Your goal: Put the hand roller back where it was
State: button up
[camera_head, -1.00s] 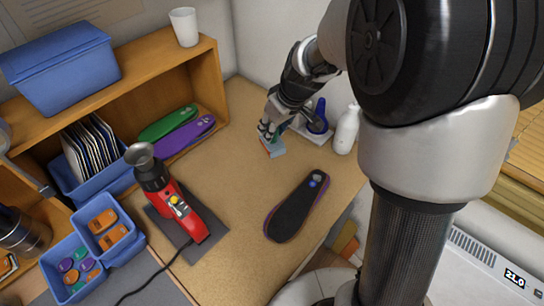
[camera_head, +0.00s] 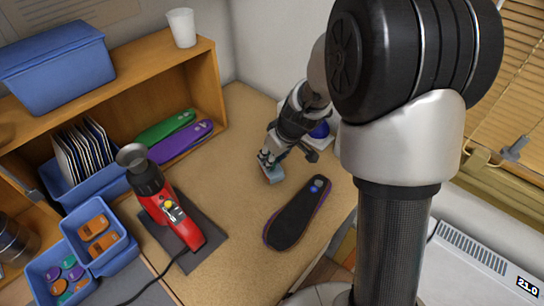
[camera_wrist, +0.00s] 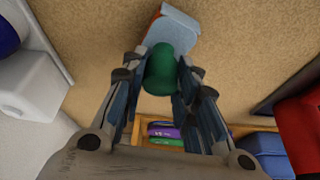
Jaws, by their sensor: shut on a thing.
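My gripper (camera_head: 268,160) is above the tan bench top (camera_head: 235,120), behind the black insole. It is shut on the hand roller (camera_head: 271,174), whose pale blue end points down towards the bench. In the wrist view the fingers (camera_wrist: 164,85) sit on both sides of its rounded green handle (camera_wrist: 161,68). The pale blue part with an orange edge (camera_wrist: 172,32) shows beyond the handle. I cannot tell whether the roller touches the bench.
A dark insole (camera_head: 297,212) lies in front of the gripper. A blue object (camera_head: 320,130) on a white base stands just right behind it. A red heat tool (camera_head: 172,212) on a grey mat is at left.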

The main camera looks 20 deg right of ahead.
jog(key=shift+f+b, duration=0.25)
jog(key=shift+b, duration=0.15)
jog(key=shift+s+f, duration=0.1)
